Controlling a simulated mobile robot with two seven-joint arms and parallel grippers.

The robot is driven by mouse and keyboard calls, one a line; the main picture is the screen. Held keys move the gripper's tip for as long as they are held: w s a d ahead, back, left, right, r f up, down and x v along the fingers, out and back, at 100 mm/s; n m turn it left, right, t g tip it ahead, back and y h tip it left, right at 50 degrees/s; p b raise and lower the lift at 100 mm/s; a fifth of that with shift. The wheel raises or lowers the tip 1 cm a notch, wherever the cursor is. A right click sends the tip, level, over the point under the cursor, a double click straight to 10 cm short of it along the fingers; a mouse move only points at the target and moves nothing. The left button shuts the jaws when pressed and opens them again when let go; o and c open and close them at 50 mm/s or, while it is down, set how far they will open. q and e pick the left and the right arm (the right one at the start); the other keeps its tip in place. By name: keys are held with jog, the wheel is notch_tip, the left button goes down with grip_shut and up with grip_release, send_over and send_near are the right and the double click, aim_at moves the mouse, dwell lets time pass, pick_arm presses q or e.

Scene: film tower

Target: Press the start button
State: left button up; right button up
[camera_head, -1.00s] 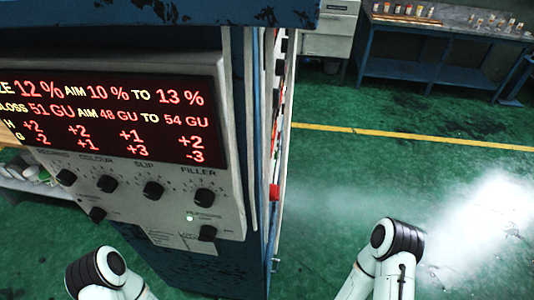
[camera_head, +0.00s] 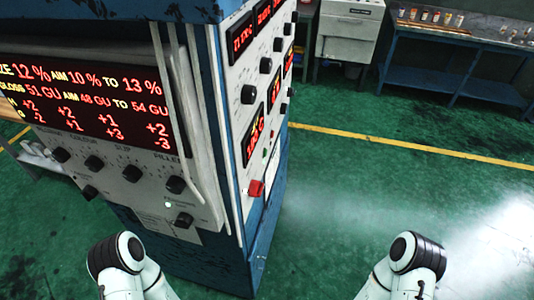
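A blue machine cabinet (camera_head: 262,240) stands in front of me with a white control panel on its right-hand face. That side panel (camera_head: 233,110) has several black knobs, red digital displays and a red block-shaped control (camera_head: 256,188) low down. Small coloured spots, one greenish (camera_head: 265,153), sit above the red control; they are too small to tell as buttons or lamps. No label reading start is legible. Only the upper parts of my two arms show at the bottom edge; neither gripper is in view.
The cabinet's front panel (camera_head: 190,212) has a large red-text display (camera_head: 75,105) and black knobs. A grey unit (camera_head: 348,32) and a blue bench (camera_head: 440,75) with small jars stand at the back. Green floor right of the cabinet is clear, crossed by a yellow line (camera_head: 420,147).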

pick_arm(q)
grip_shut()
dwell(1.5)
